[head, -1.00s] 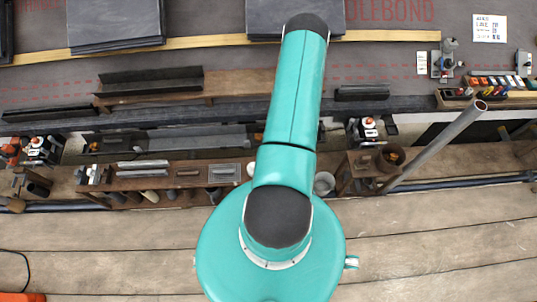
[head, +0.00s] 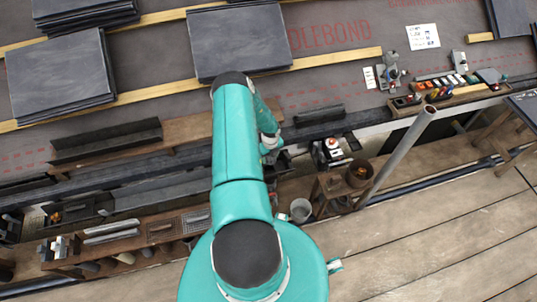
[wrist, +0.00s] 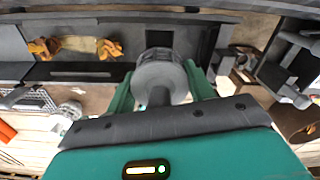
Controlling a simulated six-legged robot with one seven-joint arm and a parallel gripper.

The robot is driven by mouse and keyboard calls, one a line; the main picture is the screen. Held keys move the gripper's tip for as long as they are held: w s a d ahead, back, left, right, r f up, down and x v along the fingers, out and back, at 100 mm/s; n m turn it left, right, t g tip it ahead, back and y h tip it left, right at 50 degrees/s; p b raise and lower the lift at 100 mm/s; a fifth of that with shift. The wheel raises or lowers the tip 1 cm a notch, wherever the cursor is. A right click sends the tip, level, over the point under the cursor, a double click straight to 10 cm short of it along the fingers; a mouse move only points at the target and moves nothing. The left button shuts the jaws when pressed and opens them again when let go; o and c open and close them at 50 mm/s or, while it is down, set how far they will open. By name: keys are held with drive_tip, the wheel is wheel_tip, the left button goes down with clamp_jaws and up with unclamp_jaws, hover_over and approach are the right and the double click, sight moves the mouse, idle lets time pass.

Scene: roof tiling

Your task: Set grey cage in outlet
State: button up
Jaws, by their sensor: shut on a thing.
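The grey cage (wrist: 160,77) is a round, ribbed grey piece in the middle of the wrist view. It sits between the two teal fingers of my gripper (wrist: 160,92), which are shut on it. In the head view my gripper (head: 270,142) is beyond my teal arm, near the dark gutter at the roof edge, and the cage cannot be made out there.
Slate stacks (head: 60,75) lie on the roof.

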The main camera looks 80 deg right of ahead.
drive_tip(key=shift+f, duration=4.15)
drive_tip(key=o, duration=1.5)
drive_tip(key=shift+c, duration=0.2)
drive_tip(key=shift+r, duration=4.45)
